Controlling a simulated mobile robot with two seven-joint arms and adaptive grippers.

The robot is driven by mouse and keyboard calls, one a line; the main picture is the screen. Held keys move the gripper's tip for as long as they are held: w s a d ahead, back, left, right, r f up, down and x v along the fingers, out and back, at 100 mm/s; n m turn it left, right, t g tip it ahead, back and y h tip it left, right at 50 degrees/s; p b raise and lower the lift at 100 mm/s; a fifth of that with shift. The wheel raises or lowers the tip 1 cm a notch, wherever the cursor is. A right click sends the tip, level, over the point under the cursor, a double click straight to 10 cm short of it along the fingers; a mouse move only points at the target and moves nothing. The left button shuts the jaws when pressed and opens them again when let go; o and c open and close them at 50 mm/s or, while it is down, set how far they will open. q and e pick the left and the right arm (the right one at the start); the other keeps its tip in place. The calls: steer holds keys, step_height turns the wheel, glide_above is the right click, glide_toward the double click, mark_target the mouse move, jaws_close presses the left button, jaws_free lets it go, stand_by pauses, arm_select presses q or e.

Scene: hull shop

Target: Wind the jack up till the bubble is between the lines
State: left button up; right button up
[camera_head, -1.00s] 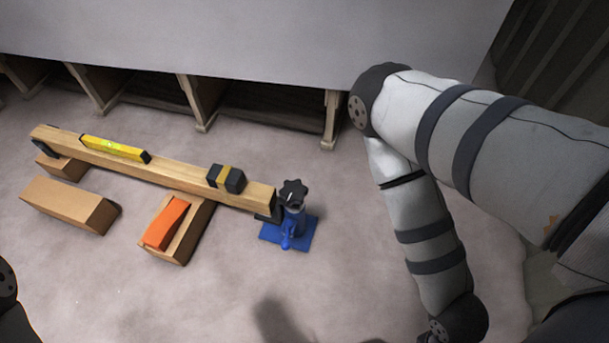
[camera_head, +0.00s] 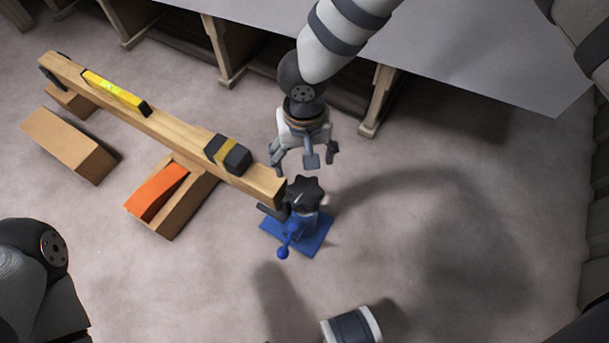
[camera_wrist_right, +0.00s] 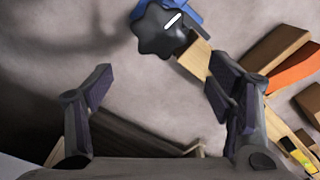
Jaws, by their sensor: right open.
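The blue jack (camera_head: 308,232) stands on the floor with a black lobed knob (camera_head: 302,193) on top, at the right end of a long wooden beam (camera_head: 185,133). The knob also shows at the top of the right wrist view (camera_wrist_right: 163,31), with a white mark on it. A yellow spirit level (camera_head: 114,91) lies on the beam's left part; its bubble is too small to read. My right gripper (camera_head: 308,160) is open and empty, just behind and above the knob, apart from it. In the wrist view its fingers are spread wide. My left gripper is not in view; only my left arm shows.
An orange wedge (camera_head: 158,191) lies on a wooden block under the beam. Another wooden block (camera_head: 68,142) lies in front. A grey panel on wooden supports stands behind.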

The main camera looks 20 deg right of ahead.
mark_target(305, 187)
steer(key=f+b, duration=0.2)
steer(key=f, duration=0.3)
steer(key=f+b, duration=0.1)
steer(key=f, duration=0.4)
steer(key=shift+s+f+b, duration=0.2)
steer(key=shift+f+b, duration=0.15)
steer(key=shift+f, duration=0.05)
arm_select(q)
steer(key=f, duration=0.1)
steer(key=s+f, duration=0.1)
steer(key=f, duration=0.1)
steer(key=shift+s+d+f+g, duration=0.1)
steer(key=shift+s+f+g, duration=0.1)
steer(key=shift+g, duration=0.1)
arm_select(e)
steer(key=shift+s, duration=0.1)
steer(key=c, duration=1)
